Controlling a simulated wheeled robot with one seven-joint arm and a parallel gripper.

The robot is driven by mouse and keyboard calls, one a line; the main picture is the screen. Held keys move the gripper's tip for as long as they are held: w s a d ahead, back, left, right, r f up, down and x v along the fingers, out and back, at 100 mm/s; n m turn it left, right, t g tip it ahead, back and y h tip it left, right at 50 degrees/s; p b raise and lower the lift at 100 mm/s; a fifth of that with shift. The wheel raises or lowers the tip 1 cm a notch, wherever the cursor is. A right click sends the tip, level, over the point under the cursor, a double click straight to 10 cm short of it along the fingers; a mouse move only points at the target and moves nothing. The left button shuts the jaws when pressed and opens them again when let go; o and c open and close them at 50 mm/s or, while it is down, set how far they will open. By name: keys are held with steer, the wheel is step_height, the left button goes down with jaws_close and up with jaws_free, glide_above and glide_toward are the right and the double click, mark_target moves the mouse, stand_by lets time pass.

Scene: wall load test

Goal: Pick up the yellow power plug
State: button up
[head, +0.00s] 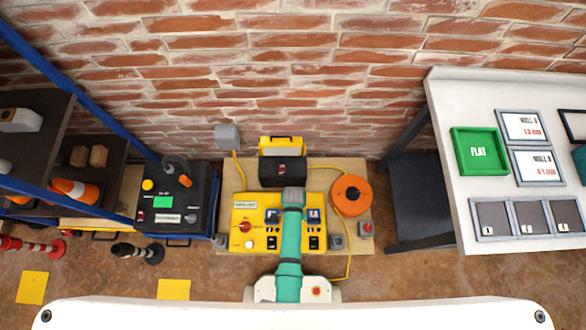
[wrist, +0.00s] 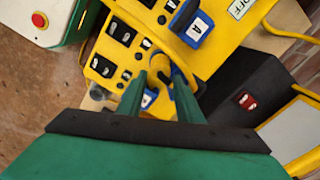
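A yellow cylindrical piece (wrist: 160,64), which looks like the yellow power plug, shows in the wrist view between my fingertips, close to the yellow panel (wrist: 172,44). My gripper (wrist: 163,78) has its two green fingers apart, one on each side of this piece. I see no clear grip on it; contact is hard to judge. A blue socket (wrist: 197,28) marked A is above right of the fingers, and part of another blue piece (wrist: 148,98) shows between them. In the head view my arm covers the middle of the yellow panel (head: 233,228), and the plug is hidden.
A black box (wrist: 240,98) stands close to the right of my fingers in the wrist view. In the head view, an orange cable reel (head: 350,196) is right of the panel, a black case (head: 176,200) left, and a white workbench (head: 462,205) far right. The brick wall stands behind.

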steer(key=shift+s+a+f, duration=0.1)
steer(key=shift+a+f, duration=0.05)
steer(key=shift+f, duration=2.35)
steer(key=c, duration=0.7)
steer(key=shift+c, duration=0.2)
steer(key=shift+r, duration=0.15)
steer(key=shift+r, duration=0.55)
steer(key=s+r, duration=1.1)
steer(key=s, duration=0.3)
steer(key=shift+r, duration=0.3)
